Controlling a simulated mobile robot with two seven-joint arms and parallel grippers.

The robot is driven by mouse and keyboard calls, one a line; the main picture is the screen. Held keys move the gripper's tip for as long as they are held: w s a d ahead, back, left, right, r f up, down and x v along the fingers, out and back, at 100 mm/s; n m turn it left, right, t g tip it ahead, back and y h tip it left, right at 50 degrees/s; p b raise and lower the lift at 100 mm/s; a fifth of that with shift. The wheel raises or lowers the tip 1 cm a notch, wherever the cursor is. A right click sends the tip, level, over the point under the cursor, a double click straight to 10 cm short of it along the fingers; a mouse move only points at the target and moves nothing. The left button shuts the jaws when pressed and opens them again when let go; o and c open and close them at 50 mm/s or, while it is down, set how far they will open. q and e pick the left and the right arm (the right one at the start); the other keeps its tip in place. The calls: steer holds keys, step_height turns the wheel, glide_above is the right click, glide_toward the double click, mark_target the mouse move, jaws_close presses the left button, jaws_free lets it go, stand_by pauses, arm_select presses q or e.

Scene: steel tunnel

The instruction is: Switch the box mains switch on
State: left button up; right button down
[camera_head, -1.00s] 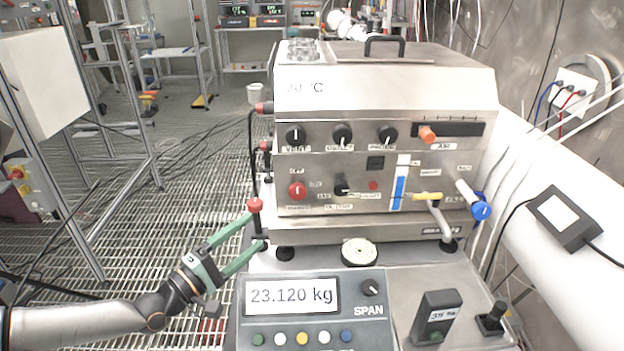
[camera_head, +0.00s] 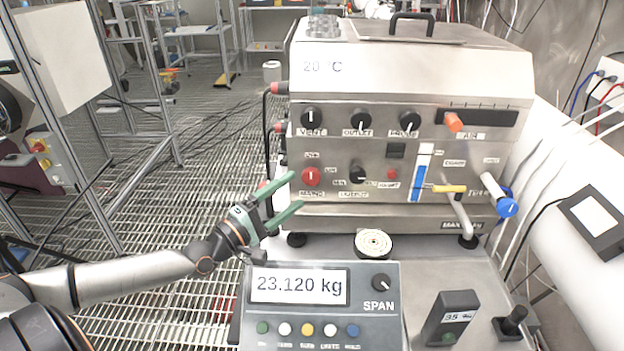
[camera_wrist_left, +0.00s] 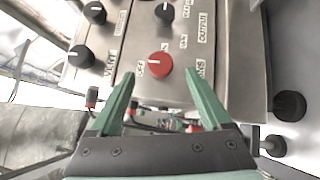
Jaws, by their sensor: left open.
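The box (camera_head: 400,120) is a steel cabinet with knobs and labels on its front. Its mains switch (camera_head: 311,176) is a red round knob at the lower left of the panel, above a MAINS label. In the left wrist view the red knob (camera_wrist_left: 160,66) carries a pale mark that seems to point to the OFF label. My left gripper (camera_head: 297,189) is open, with green fingers, just left of and slightly below the knob. In the wrist view the fingertips (camera_wrist_left: 159,74) lie on either side of the knob, apparently short of it. My right gripper is out of view.
Black knobs (camera_head: 310,118) sit above the switch, and another (camera_head: 358,174) to its right. A scale display (camera_head: 300,287) reading 23.120 kg is below the gripper. A yellow-handled valve (camera_head: 450,188) and a white pipe (camera_head: 560,200) are at right. Cables hang at the box's left side.

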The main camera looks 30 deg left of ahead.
mark_target(310, 179)
arm_select(q)
steer(key=shift+x, duration=3.45)
steer(key=shift+c, duration=0.3)
